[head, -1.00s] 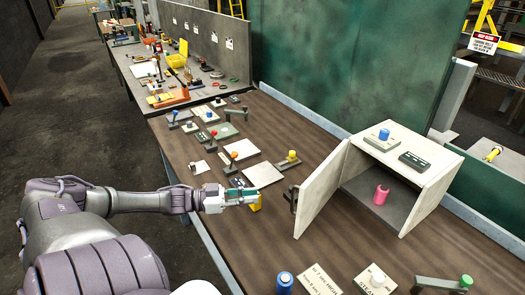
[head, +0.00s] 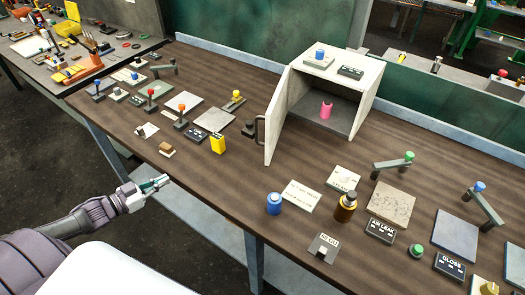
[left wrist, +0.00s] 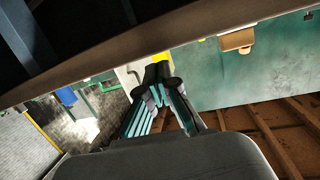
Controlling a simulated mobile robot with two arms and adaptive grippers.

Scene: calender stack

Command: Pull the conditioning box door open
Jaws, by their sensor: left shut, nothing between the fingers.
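The conditioning box (head: 372,82) is a white box at the back of the brown table. Its door (head: 281,115) stands open, swung out toward the left front, with a dark handle (head: 255,127) on its outer face. A pink spool-like item (head: 326,110) stands inside on the dark floor. My left gripper (head: 163,182) is shut and empty by the table's front left edge, well apart from the door. The left wrist view also shows its closed fingers (left wrist: 163,97). My right gripper is not in view.
A blue bottle (head: 274,204), an amber bottle (head: 346,206) and a grey block (head: 323,248) stand in front of the box. A yellow block (head: 218,142) and several levers and plates lie left of the door. A green wall rises behind.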

